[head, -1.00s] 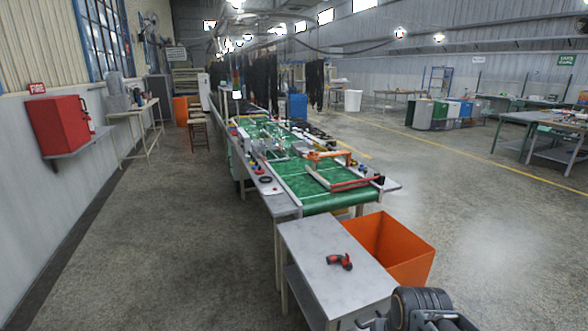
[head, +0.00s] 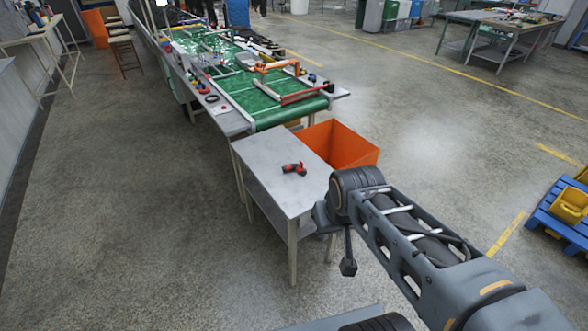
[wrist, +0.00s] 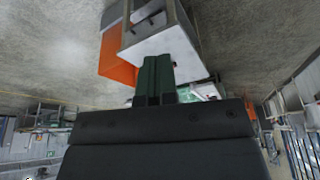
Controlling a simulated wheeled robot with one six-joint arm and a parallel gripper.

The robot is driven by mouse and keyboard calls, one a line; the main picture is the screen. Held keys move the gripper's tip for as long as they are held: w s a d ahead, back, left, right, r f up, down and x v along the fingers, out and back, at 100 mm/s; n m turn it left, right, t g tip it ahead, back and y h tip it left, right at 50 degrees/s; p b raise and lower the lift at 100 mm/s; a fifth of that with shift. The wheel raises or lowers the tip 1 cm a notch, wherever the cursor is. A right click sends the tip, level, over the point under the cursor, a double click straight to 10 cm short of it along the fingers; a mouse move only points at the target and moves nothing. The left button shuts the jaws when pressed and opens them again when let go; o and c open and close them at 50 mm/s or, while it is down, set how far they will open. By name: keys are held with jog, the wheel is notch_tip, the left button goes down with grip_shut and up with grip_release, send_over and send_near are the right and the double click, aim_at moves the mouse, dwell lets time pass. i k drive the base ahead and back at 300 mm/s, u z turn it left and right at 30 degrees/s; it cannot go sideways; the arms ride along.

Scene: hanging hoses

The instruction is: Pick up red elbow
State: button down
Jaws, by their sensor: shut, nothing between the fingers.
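The red elbow (head: 294,168), a small red fitting with dark ends, lies on the grey top of the small table (head: 312,191) in the head view. My gripper (wrist: 157,62) shows in the wrist view as two green fingers pressed together with nothing between them. The fingers overlap the pale table top in that view, and I cannot make out the elbow there. In the head view my arm reaches in from the lower right, and its end hangs in front of and right of the table, apart from the elbow.
An orange bin (head: 340,144) stands against the table's far right side. Behind it is a long green-topped bench (head: 246,92) with frames and small parts. A blue pallet with yellow bins (head: 570,205) is at the right. The floor at left is clear.

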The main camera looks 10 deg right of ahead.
aim_at(288, 167)
jog(key=u, duration=0.9)
jog(key=i, duration=1.1)
jog(key=u, duration=0.6)
jog(key=i, duration=0.85)
jog(key=z, duration=1.15)
jog(key=i, duration=0.75)
jog(key=z, duration=0.8)
